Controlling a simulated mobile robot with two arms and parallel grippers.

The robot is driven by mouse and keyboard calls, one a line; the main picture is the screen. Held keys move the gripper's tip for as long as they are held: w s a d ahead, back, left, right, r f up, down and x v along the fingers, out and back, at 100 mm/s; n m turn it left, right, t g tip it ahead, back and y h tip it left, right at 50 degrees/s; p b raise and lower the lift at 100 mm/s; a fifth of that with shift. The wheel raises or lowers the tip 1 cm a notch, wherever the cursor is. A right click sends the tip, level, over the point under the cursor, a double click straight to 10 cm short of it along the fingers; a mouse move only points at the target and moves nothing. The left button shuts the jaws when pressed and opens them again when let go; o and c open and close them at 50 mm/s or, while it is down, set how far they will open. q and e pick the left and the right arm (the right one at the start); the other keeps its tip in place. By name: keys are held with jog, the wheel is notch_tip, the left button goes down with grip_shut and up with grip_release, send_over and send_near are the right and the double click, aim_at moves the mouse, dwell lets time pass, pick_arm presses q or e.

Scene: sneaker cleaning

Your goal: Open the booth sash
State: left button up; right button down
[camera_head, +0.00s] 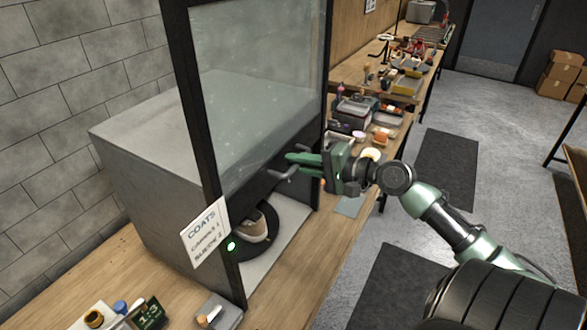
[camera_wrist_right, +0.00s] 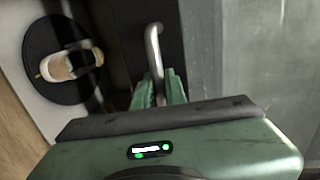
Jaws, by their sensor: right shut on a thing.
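The booth (camera_head: 150,150) is a grey box with a black frame on the wooden bench. Its glass sash (camera_head: 262,95) stands partly raised, with an open gap under its black bottom rail (camera_head: 245,192). A metal handle (camera_head: 280,175) sticks out from the rail. My right gripper (camera_head: 292,166) is at the handle and shut on it; the handle (camera_wrist_right: 154,50) runs between the green fingers (camera_wrist_right: 160,92) in the right wrist view. A sneaker (camera_head: 252,228) sits on a black round turntable (camera_head: 262,246) inside the booth. It also shows in the wrist view (camera_wrist_right: 70,65). My left gripper is not in view.
A card lettered COATS (camera_head: 205,233) is on the booth's front left post, beside a green light (camera_head: 231,246). Jars and a small display (camera_head: 147,314) stand at the front left. Bins and tools (camera_head: 355,110) crowd the bench beyond the booth. The floor at right has dark mats (camera_head: 445,165).

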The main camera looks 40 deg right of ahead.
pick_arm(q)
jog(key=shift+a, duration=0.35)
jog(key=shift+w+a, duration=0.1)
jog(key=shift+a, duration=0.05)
pick_arm(e)
jog(key=c, duration=1.5)
grip_release()
pick_arm(q)
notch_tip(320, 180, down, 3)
jog(key=b, duration=0.3)
pick_arm(e)
jog(key=v, duration=0.7)
jog(key=shift+s+d+r, duration=0.1)
jog(key=shift+s, duration=0.3)
